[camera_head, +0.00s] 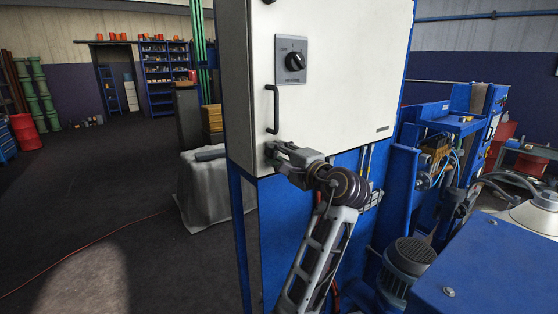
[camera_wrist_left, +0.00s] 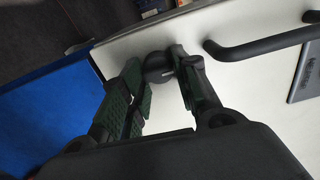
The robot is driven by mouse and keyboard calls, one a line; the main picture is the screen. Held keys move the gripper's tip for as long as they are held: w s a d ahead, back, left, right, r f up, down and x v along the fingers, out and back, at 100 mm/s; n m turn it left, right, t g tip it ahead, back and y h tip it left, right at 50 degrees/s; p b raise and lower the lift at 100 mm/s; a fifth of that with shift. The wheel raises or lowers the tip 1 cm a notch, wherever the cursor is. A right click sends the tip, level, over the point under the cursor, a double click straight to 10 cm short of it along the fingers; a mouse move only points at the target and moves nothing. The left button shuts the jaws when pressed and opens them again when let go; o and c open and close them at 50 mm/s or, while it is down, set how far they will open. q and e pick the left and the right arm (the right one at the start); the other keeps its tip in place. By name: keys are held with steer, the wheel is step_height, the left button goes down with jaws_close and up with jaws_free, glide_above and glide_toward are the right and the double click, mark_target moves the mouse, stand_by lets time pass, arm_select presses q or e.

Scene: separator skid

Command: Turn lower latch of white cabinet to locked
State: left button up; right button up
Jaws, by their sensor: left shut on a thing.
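The white cabinet (camera_head: 345,75) stands in the middle of the head view, and its white door (camera_wrist_left: 240,80) fills the right of the left wrist view. The lower latch (camera_wrist_left: 158,66) is a dark round knob near the door's lower edge. My left gripper (camera_head: 274,152) is at the cabinet's lower left corner, below the door handle, and covers the latch in the head view. In the left wrist view my left gripper (camera_wrist_left: 164,88) has its fingers on both sides of the latch, shut on it. The latch's exact angle is hard to tell. My right gripper is not in view.
A black bar handle (camera_head: 273,109) and a rotary switch (camera_head: 294,61) sit on the door above my gripper. The handle (camera_wrist_left: 265,45) is close beside my fingers. A blue motor (camera_head: 408,265) and blue skid parts stand at the right. Open floor lies at the left.

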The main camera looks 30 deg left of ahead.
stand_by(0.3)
arm_select(q)
steer(key=o, duration=1)
